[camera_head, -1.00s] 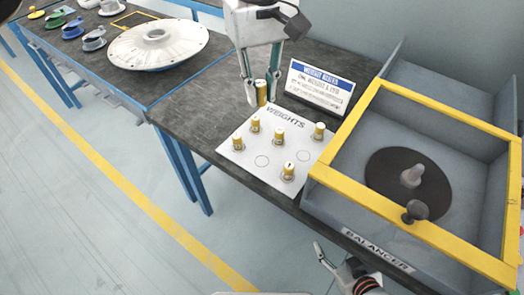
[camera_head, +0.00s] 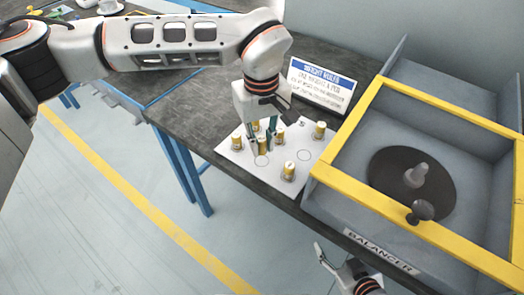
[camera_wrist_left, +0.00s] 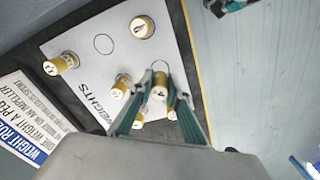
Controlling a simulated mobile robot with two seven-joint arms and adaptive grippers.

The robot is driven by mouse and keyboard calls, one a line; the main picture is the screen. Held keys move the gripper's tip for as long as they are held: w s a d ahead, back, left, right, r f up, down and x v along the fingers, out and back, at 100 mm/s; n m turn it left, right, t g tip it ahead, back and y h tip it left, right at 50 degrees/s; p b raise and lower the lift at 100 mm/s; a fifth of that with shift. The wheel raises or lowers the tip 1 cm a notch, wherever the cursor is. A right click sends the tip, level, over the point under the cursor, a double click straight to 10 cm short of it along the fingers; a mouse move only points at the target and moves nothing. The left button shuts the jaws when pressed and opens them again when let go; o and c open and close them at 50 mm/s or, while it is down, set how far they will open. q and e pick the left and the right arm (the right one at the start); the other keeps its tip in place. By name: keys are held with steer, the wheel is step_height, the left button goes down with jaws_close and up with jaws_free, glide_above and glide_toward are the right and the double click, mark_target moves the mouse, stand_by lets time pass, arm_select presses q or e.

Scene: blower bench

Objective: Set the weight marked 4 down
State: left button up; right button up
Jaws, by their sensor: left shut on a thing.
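My left gripper (camera_head: 263,136) is shut on a small brass-coloured weight (camera_head: 262,147), over the white WEIGHTS board (camera_head: 232,155). In the left wrist view, the held weight (camera_wrist_left: 160,86) is between the two green-grey fingertips (camera_wrist_left: 160,80); its mark is too small to read surely. It overlaps an empty printed circle (camera_head: 262,162) near the board's front edge. I cannot tell whether its base touches the board. My right gripper (camera_head: 340,268) is low in front of the bench, and its finger gap is unclear.
Several other weights stand on the board, including one at the front (camera_head: 289,172) and one at the right (camera_head: 319,131). Another empty circle (camera_head: 304,156) lies to the right. A rules sign (camera_head: 320,84) stands behind. The yellow-framed balancer (camera_head: 440,222) is at the right.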

mark_target(262, 146)
arm_select(q)
step_height(262, 146, down, 4)
steer(key=shift+r, duration=0.2)
arm_select(e)
steer(key=shift+d+f, duration=0.1)
steer(key=shift+f, duration=0.05)
steer(key=shift+s, duration=0.15)
arm_select(q)
steer(key=o, duration=0.7)
steer(key=shift+c, duration=0.2)
arm_select(e)
steer(key=shift+s+f, duration=0.2)
